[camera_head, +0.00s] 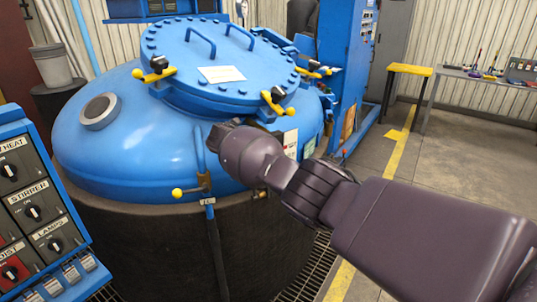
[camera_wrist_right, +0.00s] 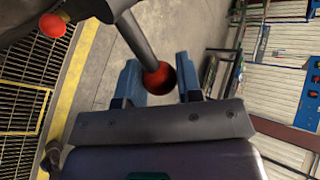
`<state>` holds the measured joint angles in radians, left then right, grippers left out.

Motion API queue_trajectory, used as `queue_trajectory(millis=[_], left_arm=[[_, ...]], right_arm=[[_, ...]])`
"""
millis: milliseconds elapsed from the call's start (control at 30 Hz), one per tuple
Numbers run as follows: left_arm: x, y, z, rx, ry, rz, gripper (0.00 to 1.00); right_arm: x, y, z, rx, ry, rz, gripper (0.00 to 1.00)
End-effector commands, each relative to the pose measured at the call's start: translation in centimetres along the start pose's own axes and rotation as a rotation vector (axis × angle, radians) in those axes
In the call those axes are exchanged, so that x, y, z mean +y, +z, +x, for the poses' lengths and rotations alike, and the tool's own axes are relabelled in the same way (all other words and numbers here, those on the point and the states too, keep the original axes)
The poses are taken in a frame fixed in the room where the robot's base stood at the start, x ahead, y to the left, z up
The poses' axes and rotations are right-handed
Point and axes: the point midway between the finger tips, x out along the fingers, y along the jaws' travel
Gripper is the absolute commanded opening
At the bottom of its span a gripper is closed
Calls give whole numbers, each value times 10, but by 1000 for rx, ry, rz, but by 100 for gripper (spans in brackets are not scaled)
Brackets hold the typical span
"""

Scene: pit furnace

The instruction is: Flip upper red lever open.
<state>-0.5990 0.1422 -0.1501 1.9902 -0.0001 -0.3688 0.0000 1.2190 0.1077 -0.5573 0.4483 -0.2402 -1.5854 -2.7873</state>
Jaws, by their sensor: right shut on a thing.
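In the right wrist view a red lever (camera_wrist_right: 158,78) shows as a grey rod ending in a red ball. My right gripper (camera_wrist_right: 162,80) has its two blue fingers on either side of that ball and is shut on it. A second red ball knob (camera_wrist_right: 52,25) shows at the upper left of the same view, apart from the gripper. I cannot tell from this turned view which knob is higher. In the head view my right arm reaches to the front of the blue furnace (camera_head: 140,150), and the gripper and red levers are hidden. My left gripper is out of view.
Yellow-handled clamps (camera_head: 155,70) ring the furnace lid (camera_head: 225,60). A yellow-knobbed lever (camera_head: 190,189) sits on the furnace front. A blue control panel (camera_head: 35,210) stands at the left. Floor grating (camera_head: 300,270) surrounds the furnace; the floor at the right is clear.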

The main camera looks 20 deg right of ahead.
Motion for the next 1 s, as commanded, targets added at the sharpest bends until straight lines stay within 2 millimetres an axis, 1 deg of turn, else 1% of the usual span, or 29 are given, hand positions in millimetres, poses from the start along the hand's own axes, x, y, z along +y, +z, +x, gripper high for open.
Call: queue_trajectory(millis=[300, 833, 867, 1000], left_arm=[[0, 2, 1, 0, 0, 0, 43], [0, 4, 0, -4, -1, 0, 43], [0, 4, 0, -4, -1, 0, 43], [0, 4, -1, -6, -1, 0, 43]], right_arm=[[1, 0, -9, 36, -8, -53, 0], [1, 0, -11, 43, -9, -62, 0], [1, 0, -11, 43, -9, -61, 38], [1, 0, -11, 42, -9, -61, 58]])
